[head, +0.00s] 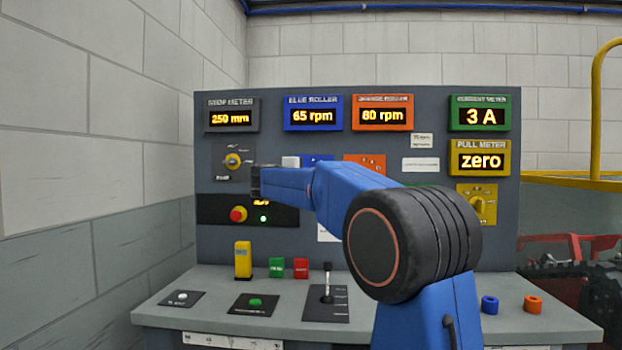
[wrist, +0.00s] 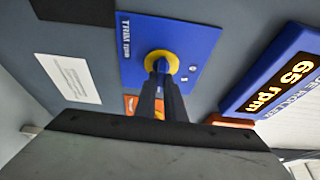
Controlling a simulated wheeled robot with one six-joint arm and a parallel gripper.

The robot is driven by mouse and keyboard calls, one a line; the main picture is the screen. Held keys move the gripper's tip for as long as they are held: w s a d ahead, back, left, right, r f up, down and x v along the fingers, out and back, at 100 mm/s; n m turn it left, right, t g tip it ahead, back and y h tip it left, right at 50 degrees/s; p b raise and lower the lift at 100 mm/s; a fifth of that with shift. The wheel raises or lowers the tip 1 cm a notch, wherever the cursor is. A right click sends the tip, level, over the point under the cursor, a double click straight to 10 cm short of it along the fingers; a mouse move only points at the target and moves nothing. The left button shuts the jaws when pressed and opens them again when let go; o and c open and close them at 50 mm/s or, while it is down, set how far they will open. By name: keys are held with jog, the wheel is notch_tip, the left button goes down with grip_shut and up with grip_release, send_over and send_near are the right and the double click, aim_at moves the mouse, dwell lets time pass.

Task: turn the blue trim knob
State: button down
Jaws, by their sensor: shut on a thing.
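The blue trim plate (wrist: 135,38), lettered "TRIM rpm", fills the upper middle of the wrist view. Its round trim knob (wrist: 173,60) has a yellow rim. My gripper (wrist: 161,70) is at the plate with its two dark fingers shut on the knob, and they cover part of it. In the head view a strip of the blue plate (head: 318,158) shows above my arm, while the knob and my fingertips are hidden. The blue roller meter (head: 313,116) reads 65 rpm, and its display also shows in the wrist view (wrist: 280,84).
The orange roller meter (head: 382,115) reads 80 rpm. An orange plate (head: 365,160) sits right of the blue one. A lever (head: 327,283) and several buttons and blocks stand on the desk below my arm.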

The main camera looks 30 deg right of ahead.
jog(key=c, duration=1.8)
grip_release()
jog(key=shift+f, duration=0.1)
jog(key=shift+c, duration=0.2)
jog(key=v, duration=1.7)
jog(key=shift+s, duration=0.15)
jog(key=shift+a, duration=0.1)
